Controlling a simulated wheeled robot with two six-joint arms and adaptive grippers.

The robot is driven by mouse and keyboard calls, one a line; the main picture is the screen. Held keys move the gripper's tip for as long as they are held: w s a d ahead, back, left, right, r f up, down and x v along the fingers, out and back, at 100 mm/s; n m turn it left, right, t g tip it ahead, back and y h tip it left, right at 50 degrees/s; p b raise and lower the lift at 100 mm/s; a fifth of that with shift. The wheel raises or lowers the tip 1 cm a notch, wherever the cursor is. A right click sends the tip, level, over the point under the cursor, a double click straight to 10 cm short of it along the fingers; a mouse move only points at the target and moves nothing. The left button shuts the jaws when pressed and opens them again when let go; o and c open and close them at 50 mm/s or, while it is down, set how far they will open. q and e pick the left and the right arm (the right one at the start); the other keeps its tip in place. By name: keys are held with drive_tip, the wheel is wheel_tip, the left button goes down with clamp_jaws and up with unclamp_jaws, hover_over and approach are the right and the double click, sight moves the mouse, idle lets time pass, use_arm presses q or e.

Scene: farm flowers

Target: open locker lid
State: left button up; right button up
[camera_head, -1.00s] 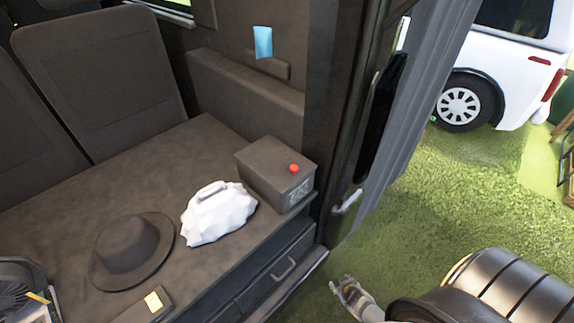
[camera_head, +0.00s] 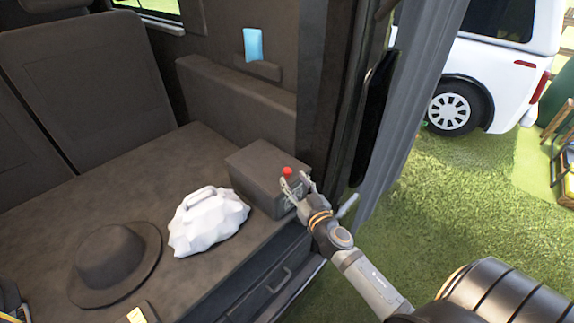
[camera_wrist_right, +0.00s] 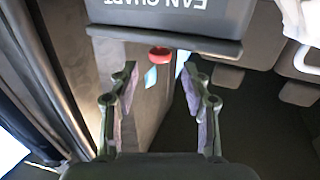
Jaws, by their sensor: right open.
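The locker (camera_head: 252,185) is a dark grey box on the dark bench, with a red knob (camera_head: 287,171) on its lid near the front right. Its lid looks shut. My right gripper (camera_head: 297,183) is at the locker's front right, fingers spread on either side of the knob's area, partly covering the printed front. In the right wrist view the gripper (camera_wrist_right: 160,85) is open and empty. The red knob (camera_wrist_right: 160,54) shows between and beyond the fingertips, and the locker's lettered front (camera_wrist_right: 180,12) appears upside down at the top. I cannot tell whether a finger touches the lid. My left gripper is not in view.
A white lumpy bag (camera_head: 208,225) with a handle sits left of the locker, and a dark hat (camera_head: 112,262) farther left. The vehicle's door frame (camera_head: 325,90) rises right of the locker. A drawer (camera_head: 275,285) is below. Open grass (camera_head: 440,230) lies right.

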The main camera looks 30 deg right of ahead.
sight(289, 173)
drive_tip(key=w+p, duration=0.1)
drive_tip(key=w, duration=0.5)
drive_tip(key=shift+d, duration=0.15)
drive_tip(key=shift+s, duration=0.1)
drive_tip(key=shift+c, duration=0.3)
clamp_jaws()
